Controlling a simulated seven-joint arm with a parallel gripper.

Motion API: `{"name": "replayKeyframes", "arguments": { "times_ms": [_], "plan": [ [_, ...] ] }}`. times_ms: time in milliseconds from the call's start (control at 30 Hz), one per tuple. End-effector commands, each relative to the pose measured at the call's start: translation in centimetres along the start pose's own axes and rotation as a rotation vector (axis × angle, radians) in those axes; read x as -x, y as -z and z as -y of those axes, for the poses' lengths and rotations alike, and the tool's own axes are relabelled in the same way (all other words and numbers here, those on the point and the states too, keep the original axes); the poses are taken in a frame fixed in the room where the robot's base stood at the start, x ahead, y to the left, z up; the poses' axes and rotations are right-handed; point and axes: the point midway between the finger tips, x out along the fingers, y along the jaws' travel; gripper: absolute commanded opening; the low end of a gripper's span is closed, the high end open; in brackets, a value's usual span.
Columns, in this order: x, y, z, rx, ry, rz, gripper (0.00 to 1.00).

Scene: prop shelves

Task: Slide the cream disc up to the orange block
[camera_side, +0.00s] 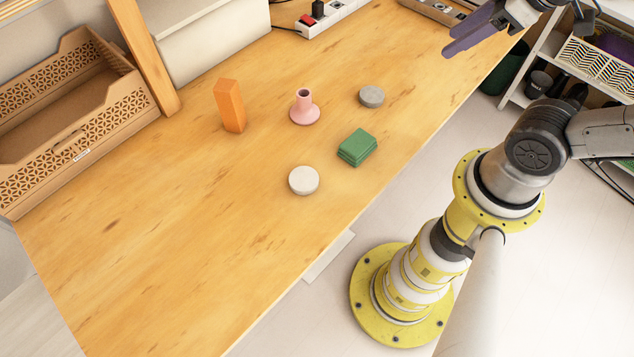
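The cream disc (303,180) lies flat on the wooden table, near its front edge. The orange block (229,105) stands upright, up and to the left of the disc, with a clear gap of bare wood between them.
A pink flared piece (304,108), a grey disc (371,96) and a green block (357,147) stand right of the disc-to-block gap. A brown crate (120,125) is at the left, a power strip (335,15) at the back. The table's left front is clear.

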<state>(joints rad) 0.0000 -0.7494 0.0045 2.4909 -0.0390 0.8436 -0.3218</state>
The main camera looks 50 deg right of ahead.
Motion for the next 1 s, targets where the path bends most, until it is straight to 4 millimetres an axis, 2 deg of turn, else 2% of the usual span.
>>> {"name": "replayKeyframes", "arguments": {
  "times_ms": [33,200,267,367,500,600,700,800,900,1000],
  "plan": [
    [-0.3,0.6,-0.5,0.127,-0.018,-0.004,0.29],
    [-2.8,3.1,-0.5,0.696,-0.021,0.012,0.0],
    [-4.0,4.2,0.3,0.923,-0.005,0.015,0.0],
    [-6.6,5.8,2.8,1.334,0.042,0.013,0.0],
    [-10.4,7.0,8.5,1.914,0.138,-0.022,0.0],
    [-12.6,6.4,13.1,2.252,0.213,-0.059,0.0],
    [-14.1,4.8,17.4,2.492,0.291,-0.087,0.0],
    [-15.0,2.7,20.4,2.623,0.36,-0.089,0.0],
    [-15.2,1.0,22.2,2.698,0.408,-0.086,0.0],
    [-15.2,0.3,23.1,2.735,0.424,-0.091,0.0]
  ]
}}
